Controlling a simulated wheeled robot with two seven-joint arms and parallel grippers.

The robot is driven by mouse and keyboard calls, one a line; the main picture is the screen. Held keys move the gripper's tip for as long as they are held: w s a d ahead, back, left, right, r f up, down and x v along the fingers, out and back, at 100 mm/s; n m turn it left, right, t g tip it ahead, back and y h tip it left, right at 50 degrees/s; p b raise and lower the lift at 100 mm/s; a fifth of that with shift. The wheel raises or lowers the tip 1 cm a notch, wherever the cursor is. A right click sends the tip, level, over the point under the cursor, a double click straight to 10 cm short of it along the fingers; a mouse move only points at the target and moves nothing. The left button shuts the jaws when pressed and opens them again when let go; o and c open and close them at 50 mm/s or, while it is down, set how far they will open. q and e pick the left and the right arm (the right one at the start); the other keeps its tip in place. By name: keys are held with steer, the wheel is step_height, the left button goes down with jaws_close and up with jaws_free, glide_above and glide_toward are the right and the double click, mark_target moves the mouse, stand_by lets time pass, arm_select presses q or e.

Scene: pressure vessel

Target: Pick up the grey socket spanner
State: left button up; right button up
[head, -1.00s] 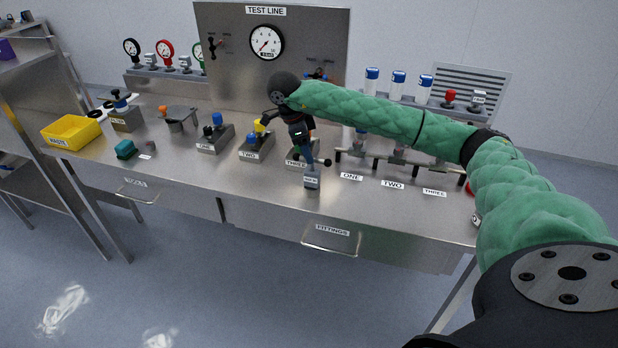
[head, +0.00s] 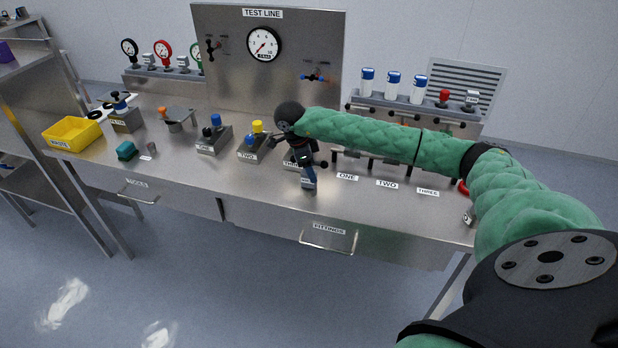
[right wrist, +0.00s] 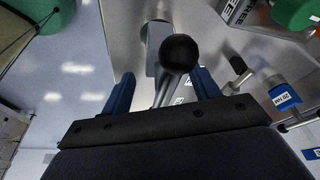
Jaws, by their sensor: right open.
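A grey tool with a black ball end, which I take to be the grey socket spanner (right wrist: 177,58), shows in the right wrist view. Its shaft lies between my right fingers and a grey block is at its far end. In the head view the black ball (head: 323,163) shows beside the fingers, near the bench's front edge. My right gripper (right wrist: 163,88) is open, pointing down, its two blue fingers on either side of the shaft without visible grip. In the head view the right gripper (head: 308,180) hides much of the tool. My left gripper is not in view.
A pipe stand (head: 395,155) stands to the right. A blue-labelled fitting (right wrist: 282,97) is near the right finger. The bench front (head: 240,195) is clear.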

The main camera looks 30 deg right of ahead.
steer(key=shift+f, duration=0.3)
jaws_close()
steer(key=shift+r, duration=0.1)
steer(key=shift+d+r, duration=0.1)
